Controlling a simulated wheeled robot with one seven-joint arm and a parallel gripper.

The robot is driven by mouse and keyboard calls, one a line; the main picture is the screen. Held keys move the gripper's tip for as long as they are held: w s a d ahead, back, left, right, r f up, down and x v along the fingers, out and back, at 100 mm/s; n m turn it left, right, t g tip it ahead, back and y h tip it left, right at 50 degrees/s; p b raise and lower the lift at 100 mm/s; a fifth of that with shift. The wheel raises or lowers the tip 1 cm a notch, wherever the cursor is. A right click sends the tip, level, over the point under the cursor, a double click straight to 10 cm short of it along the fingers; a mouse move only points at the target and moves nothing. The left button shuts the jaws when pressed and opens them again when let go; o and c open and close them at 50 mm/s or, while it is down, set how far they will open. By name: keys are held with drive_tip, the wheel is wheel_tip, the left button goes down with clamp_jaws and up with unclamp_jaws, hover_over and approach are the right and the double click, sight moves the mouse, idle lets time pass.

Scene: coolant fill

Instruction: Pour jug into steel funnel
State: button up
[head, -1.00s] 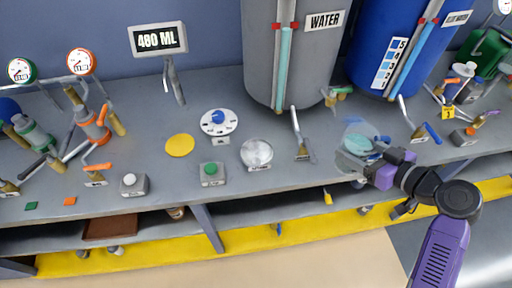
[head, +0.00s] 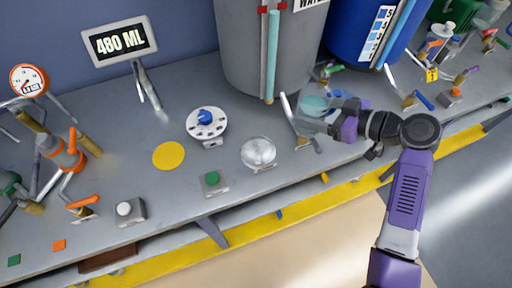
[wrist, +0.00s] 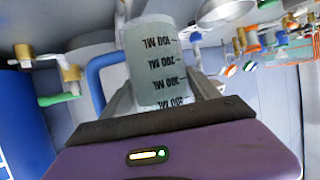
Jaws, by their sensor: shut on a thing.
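The clear jug (head: 314,106) holds teal liquid and is in my gripper (head: 338,122), right of the steel funnel. In the wrist view the jug (wrist: 155,62) fills the space between the fingers, and its printed ML marks read upside down. The gripper (wrist: 160,100) is shut on it. The steel funnel (head: 258,151) is a shiny round bowl on the bench, left of and nearer than the jug. A round shiny bowl at the top of the wrist view (wrist: 226,12) may be the same funnel.
A grey water tank (head: 240,60) and a blue tank (head: 350,35) stand behind. A lever (head: 292,118) rises beside the jug. A dial (head: 206,124), yellow disc (head: 168,156), green button (head: 212,182) and a 480 ML display (head: 120,42) are left on the bench.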

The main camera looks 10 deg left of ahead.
sight(308, 116)
drive_tip(key=shift+a+r, duration=0.1)
drive_tip(key=shift+s+a+n+t+h+p, duration=0.3)
drive_tip(key=shift+n+t+h+p, duration=0.1)
drive_tip(key=shift+n+h+p, duration=0.25)
drive_tip(key=shift+s+a+r+n+h+p, duration=0.3)
drive_tip(key=shift+r+n+h+p, duration=0.2)
drive_tip(key=shift+p, duration=0.6)
drive_tip(key=shift+s+a+f+n+t+h, duration=0.2)
drive_tip(key=shift+a+n+t+h, duration=0.1)
drive_tip(key=shift+t, duration=0.1)
drive_tip(key=shift+s+a+f+n+t+h, duration=0.2)
drive_tip(key=shift+s+a+n+t+h, duration=0.15)
drive_tip(key=shift+a+h, duration=0.1)
drive_tip(key=shift+s+a+f+n+h, duration=0.1)
drive_tip(key=shift+s+a+n+h, duration=0.1)
drive_tip(key=shift+n+h, duration=0.1)
drive_tip(key=shift+a+f+n+t+h, duration=0.15)
drive_tip(key=shift+f+n+t+h, duration=0.05)
drive_tip(key=shift+n+t+h, duration=0.25)
